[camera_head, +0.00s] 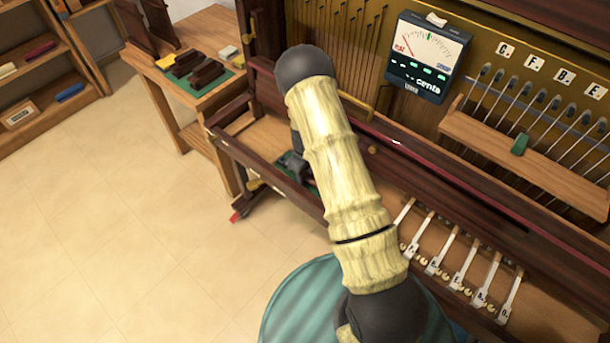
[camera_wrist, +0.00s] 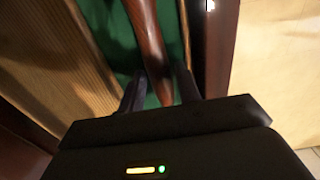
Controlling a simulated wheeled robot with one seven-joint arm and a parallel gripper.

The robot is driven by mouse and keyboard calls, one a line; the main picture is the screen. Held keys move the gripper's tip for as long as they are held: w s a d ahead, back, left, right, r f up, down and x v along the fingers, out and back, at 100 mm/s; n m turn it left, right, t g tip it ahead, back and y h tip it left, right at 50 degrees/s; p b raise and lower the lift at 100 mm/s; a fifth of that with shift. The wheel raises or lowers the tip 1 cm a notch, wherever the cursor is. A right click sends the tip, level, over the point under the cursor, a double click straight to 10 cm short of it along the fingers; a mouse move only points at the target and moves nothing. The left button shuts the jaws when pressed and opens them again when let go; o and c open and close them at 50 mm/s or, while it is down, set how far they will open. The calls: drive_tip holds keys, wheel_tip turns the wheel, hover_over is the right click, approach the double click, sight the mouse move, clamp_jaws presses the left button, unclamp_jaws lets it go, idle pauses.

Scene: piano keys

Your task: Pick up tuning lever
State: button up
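A glossy reddish-brown wooden handle (camera_wrist: 148,30), apparently the tuning lever's, lies over green felt in the wrist view. My gripper (camera_wrist: 161,74) has one dark finger on each side of the handle. In the head view my arm covers most of this spot; only part of my dark gripper (camera_head: 296,168) shows at the opened piano's left end. The lever cannot be made out there.
A wooden strip (camera_wrist: 50,50) lies left of the felt, and a dark rail (camera_wrist: 221,45) runs close on the right. The piano's lettered keys (camera_head: 460,262) and a tuning meter (camera_head: 427,55) are to the right. A side table (camera_head: 150,68) holds dark blocks on green felt. Open floor lies left.

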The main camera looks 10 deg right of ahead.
sight(305, 174)
idle(0.4)
clamp_jaws()
drive_tip(key=shift+r, duration=0.1)
wheel_tip(305, 174, up, 10)
drive_tip(key=shift+b, duration=0.4)
idle(0.6)
